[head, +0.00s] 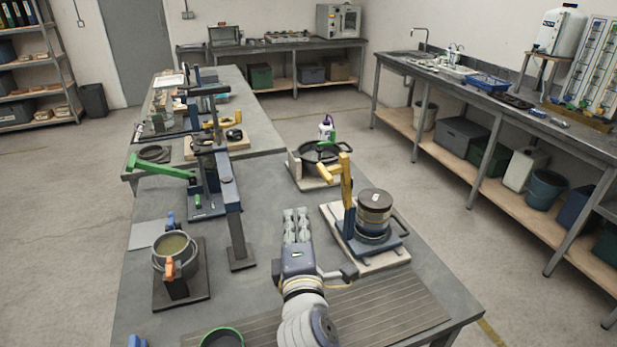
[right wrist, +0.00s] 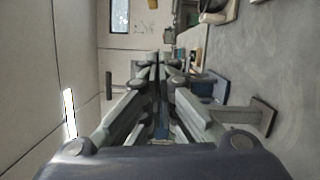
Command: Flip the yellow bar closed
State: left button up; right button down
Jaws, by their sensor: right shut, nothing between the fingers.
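The yellow bar (head: 347,185) stands upright on the left side of a blue-framed device (head: 372,243), with a short yellow grip (head: 331,172) sticking out to the left near its top. A dark, ridged round canister (head: 374,206) sits on the device, right of the bar. My right gripper (head: 296,212) is shut and empty, to the left of the device and apart from the bar. Its closed fingers (right wrist: 160,66) fill the middle of the right wrist view, where I cannot make out the yellow bar. My left gripper does not show.
A tall blue-grey post (head: 235,220) and a green lever (head: 160,167) stand left of my right gripper. A pot on a stand (head: 181,292) is at the front left of the table (head: 270,190). A black round clamp fixture (head: 318,160) stands behind the device.

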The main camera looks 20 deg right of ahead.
pick_arm(q)
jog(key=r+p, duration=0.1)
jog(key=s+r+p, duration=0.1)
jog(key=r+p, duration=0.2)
jog(key=p, duration=0.1)
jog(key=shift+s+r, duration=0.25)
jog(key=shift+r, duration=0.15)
pick_arm(e)
jog(key=w+d+r, duration=0.1)
jog(key=w+d, duration=0.5)
jog(key=w, duration=0.3)
jog(key=shift+r, duration=0.2)
jog(key=shift+w+a, duration=0.1)
jog(key=shift+w, duration=0.1)
